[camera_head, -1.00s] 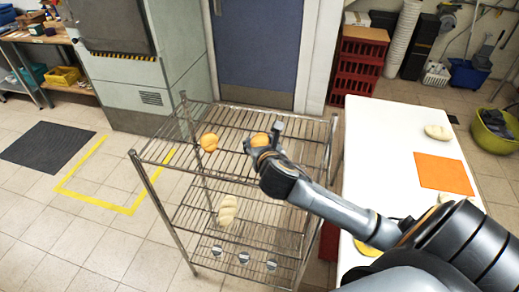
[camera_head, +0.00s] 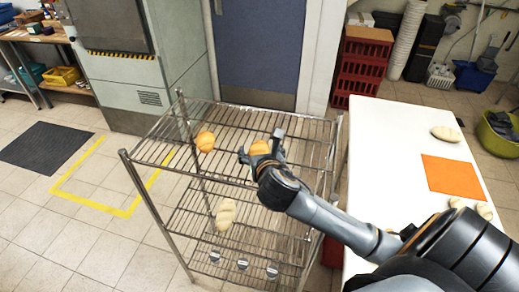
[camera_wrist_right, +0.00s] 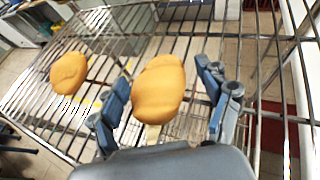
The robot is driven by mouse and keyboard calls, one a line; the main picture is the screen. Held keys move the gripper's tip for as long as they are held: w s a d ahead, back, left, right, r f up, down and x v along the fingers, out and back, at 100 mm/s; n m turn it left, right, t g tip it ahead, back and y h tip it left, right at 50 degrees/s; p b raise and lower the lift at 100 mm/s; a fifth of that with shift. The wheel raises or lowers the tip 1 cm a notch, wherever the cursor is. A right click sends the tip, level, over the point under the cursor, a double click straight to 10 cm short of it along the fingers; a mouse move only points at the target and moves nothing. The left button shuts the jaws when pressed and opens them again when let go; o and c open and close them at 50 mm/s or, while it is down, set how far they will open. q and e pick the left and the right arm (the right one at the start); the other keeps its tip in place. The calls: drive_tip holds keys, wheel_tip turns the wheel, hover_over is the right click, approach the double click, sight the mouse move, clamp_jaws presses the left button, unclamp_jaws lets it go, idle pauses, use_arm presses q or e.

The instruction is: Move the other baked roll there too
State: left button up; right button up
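Two orange-brown baked rolls lie on the top wire shelf of the metal rack (camera_head: 160,150). The left roll (camera_head: 205,141) also shows in the right wrist view (camera_wrist_right: 69,73). The other roll (camera_head: 259,147) is at my right gripper (camera_head: 261,150) and shows in the right wrist view (camera_wrist_right: 158,88). My right gripper is open, with its blue-grey fingers (camera_wrist_right: 163,100) spread to either side of this roll and gaps visible between. My left gripper is not in view.
A pale loaf (camera_head: 226,214) lies on a lower shelf, with several small round items below. The white table (camera_head: 390,150) at right bears an orange mat (camera_head: 453,176) and pale rolls (camera_head: 446,134). Red crates (camera_head: 360,65) stand behind. The top shelf is otherwise clear.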

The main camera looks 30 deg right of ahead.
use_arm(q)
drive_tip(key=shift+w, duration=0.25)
use_arm(e)
drive_tip(key=shift+r, duration=0.15)
drive_tip(key=shift+s+a+r, duration=0.1)
drive_tip(key=shift+s+a, duration=0.05)
drive_tip(key=shift+s, duration=0.1)
drive_tip(key=b+v, duration=0.1)
drive_tip(key=v, duration=0.7)
drive_tip(key=shift+s+a, duration=0.15)
drive_tip(key=shift+s, duration=0.2)
drive_tip(key=shift+s+a+r+p, duration=0.15)
drive_tip(key=shift+s+r+p, duration=0.35)
drive_tip(key=shift+p, duration=0.4)
drive_tip(key=shift+s+a+r+p, duration=0.15)
drive_tip(key=shift+s+a+p, duration=0.15)
drive_tip(key=shift+s+p, duration=0.25)
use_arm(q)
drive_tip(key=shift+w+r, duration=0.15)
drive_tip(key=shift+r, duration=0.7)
use_arm(e)
drive_tip(key=shift+s, duration=0.1)
